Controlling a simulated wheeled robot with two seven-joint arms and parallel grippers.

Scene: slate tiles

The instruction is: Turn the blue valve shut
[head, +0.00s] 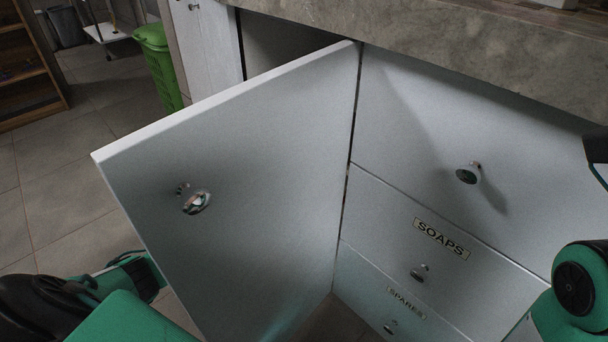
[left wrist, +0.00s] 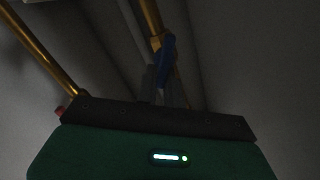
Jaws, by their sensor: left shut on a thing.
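In the dim left wrist view, the blue valve (left wrist: 166,50) sits on a brass-coloured pipe (left wrist: 150,15) inside the cabinet. Its blue handle runs down from the pipe, roughly in line with it. My left gripper (left wrist: 162,82) is shut on the blue handle, its fingers dark and hard to make out. In the head view my left arm passes low behind the open cabinet door (head: 250,150), which hides the gripper and the valve. My right arm shows at the right edge of the head view, with its gripper out of frame.
A second brass pipe (left wrist: 38,45) slants at the left of the wrist view, with a small red part (left wrist: 60,111) near its lower end. Drawers marked SOAPS (head: 390,225) and SPARES (head: 375,280) stand right of the door. A stone counter (head: 450,50) overhangs. A green bin (head: 158,65) stands behind.

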